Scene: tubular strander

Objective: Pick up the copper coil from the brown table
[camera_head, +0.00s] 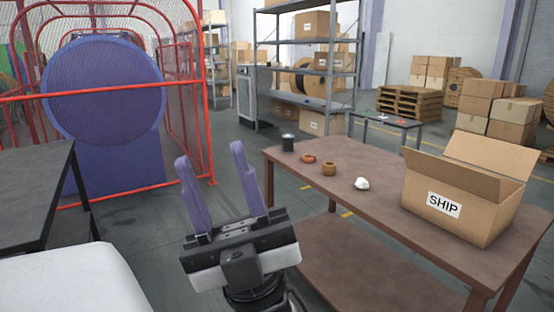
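On the brown table (395,215), a flat reddish-orange ring (308,158) lies near the far left corner. A thicker brown ring-shaped piece (328,169) is just to its right, apart from it. Either could be the copper coil; they are too small to tell surely. My gripper (210,155) is open and empty, its two purple fingers pointing up and away. It shows left of the table, clear of its edge and apart from both rings.
The table also holds a dark cylinder (288,142), a white lump (362,184) and an open SHIP box (455,200). A black table (35,185) and white surface (65,282) are at left. Red guarding (207,95) stands behind. Floor shows between the tables.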

